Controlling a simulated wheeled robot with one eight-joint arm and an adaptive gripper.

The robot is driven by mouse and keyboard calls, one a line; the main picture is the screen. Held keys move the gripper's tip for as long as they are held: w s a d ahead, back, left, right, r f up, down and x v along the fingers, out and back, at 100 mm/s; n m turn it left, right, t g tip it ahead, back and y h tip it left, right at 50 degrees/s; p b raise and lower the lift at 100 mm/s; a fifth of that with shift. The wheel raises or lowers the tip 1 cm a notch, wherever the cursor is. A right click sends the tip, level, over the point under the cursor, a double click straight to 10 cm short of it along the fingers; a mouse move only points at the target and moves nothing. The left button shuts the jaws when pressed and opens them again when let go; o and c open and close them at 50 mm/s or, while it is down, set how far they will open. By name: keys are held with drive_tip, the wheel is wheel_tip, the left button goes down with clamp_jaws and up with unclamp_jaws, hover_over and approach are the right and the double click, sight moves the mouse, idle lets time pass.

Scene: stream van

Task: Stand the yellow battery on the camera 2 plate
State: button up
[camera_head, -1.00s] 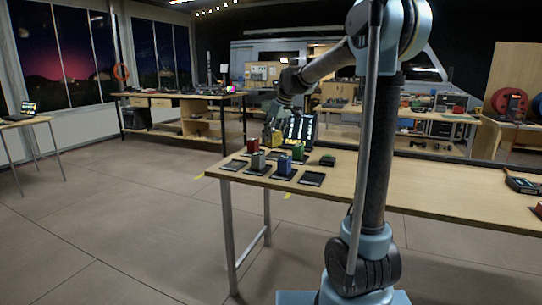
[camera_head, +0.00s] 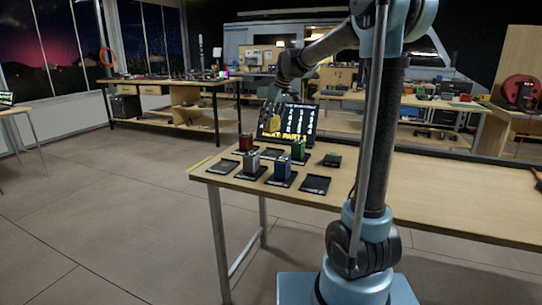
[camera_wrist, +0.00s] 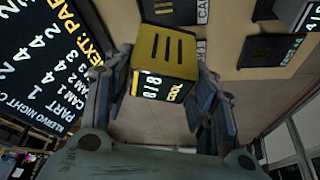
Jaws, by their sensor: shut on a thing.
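My gripper (camera_head: 272,108) is shut on the yellow battery (camera_head: 270,118) and holds it above the table, in front of the screen in the head view. In the wrist view the yellow battery (camera_wrist: 165,52) sits between the two fingers, with dark slots on one face and a lit number display on another. Several dark plates lie on the table. The front right plate (camera_head: 315,185) and the left plate (camera_head: 223,167) are bare. Plate labels show only partly in the wrist view, so I cannot tell which plate is camera 2.
A red battery (camera_head: 246,142), a grey one (camera_head: 252,161), a blue one (camera_head: 282,168) and a green one (camera_head: 298,149) stand on plates. A low green block (camera_head: 332,159) lies at the right. A tilted screen (camera_head: 297,121) stands behind. The table (camera_head: 440,205) is clear to the right.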

sight(275, 127)
drive_tip(key=shift+f, duration=5)
drive_tip(key=shift+f, duration=0.1)
drive_tip(key=o, duration=1.3)
drive_tip(key=v, duration=1.2)
